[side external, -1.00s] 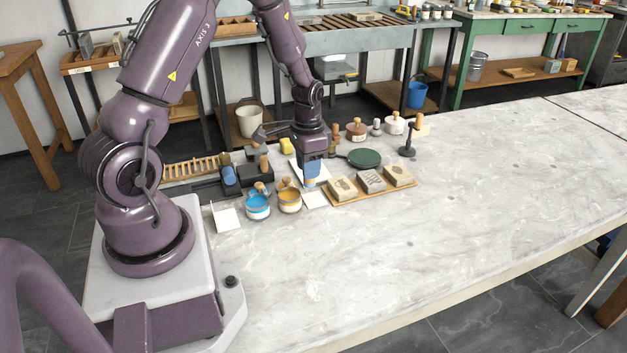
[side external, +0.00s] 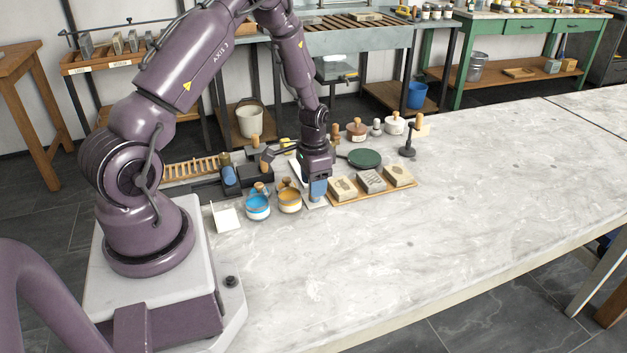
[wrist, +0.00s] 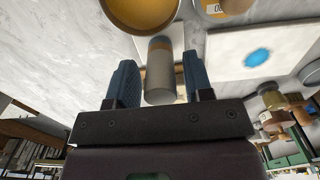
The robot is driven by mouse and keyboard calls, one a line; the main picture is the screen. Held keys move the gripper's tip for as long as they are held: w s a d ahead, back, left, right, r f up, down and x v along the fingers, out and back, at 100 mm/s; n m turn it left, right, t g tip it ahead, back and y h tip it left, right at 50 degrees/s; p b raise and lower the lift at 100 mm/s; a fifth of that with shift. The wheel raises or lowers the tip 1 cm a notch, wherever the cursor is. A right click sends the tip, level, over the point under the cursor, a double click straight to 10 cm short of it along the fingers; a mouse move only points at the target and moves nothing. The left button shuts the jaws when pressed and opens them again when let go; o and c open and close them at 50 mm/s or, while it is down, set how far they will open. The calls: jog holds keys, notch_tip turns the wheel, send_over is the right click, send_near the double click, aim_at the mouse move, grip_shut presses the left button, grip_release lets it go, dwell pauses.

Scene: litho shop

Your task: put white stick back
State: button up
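The white stick (wrist: 158,80) is a pale grey-white cylinder with a tan and blue band at its far end, seen in the wrist view. My gripper (wrist: 160,70) has its two blue fingers on either side of it, with a visible gap on each side, so it is open around the stick. The stick's far end is over a small white card (wrist: 123,44); contact there is unclear. In the side view my gripper (side external: 318,198) is low over that card, between the ochre tin (side external: 289,204) and the tray of stone blocks (side external: 362,197). The fingers mostly hide the stick.
A blue tin (side external: 257,207) stands left of the ochre one. A white sheet with a blue spot (wrist: 258,58) lies nearby. The right side of the bench is clear.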

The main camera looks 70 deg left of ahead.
jog(key=shift+o, duration=0.2)
jog(key=shift+r, duration=0.15)
notch_tip(320, 180, up, 12)
jog(key=s+d+r+t, duration=0.2)
jog(key=d+r+t, duration=0.1)
jog(key=d+r, duration=0.9)
jog(key=s+d+r+t, duration=0.2)
jog(key=s+d+r, duration=0.5)
jog(key=s, duration=0.4)
jog(key=shift+s+d+r+t, duration=0.2)
jog(key=shift+d+t, duration=0.1)
jog(key=shift+d, duration=0.45)
